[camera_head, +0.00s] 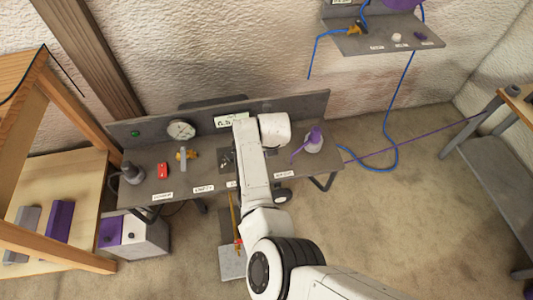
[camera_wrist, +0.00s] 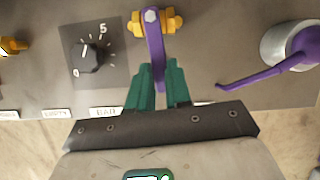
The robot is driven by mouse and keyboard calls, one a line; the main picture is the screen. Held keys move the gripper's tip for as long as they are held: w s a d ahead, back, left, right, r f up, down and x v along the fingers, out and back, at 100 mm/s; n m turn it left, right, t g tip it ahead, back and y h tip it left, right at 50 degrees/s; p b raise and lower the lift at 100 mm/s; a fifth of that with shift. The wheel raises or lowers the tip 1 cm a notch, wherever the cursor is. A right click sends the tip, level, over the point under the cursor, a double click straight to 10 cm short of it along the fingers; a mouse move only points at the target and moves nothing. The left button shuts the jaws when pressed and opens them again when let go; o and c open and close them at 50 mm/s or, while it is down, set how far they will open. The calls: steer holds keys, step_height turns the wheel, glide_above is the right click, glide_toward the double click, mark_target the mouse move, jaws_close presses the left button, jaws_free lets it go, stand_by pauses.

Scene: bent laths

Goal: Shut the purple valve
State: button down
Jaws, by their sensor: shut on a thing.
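The purple valve shows in the wrist view as a brass body with a purple lever (camera_wrist: 155,45). The brass body runs left to right. The lever points down in the picture, roughly square across the body. My gripper (camera_wrist: 158,78) has its two green fingers on either side of the lever and is shut on it. The lever's end is partly hidden between the fingers. In the head view my white arm reaches over the grey bench (camera_head: 210,178) and hides the valve and my gripper.
A dial (camera_wrist: 88,57) with a black knob is left of the lever. A grey vessel with a purple spout (camera_wrist: 290,50) stands close on the right. Another brass valve (camera_head: 186,155), a red object (camera_head: 162,170) and a round gauge (camera_head: 181,130) are at the bench's left.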

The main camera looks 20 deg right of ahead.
steer(key=shift+w+a+m+b, duration=0.1)
steer(key=shift+a+m+b, duration=0.4)
steer(key=shift+b, duration=0.55)
steer(key=c, duration=1)
jaws_free()
steer(key=shift+d, duration=0.15)
steer(key=shift+c, duration=0.2)
steer(key=v, duration=1)
steer(key=shift+s+a+r+p, duration=0.2)
steer(key=shift+s+r+p, duration=0.05)
steer(key=shift+r+p, duration=0.15)
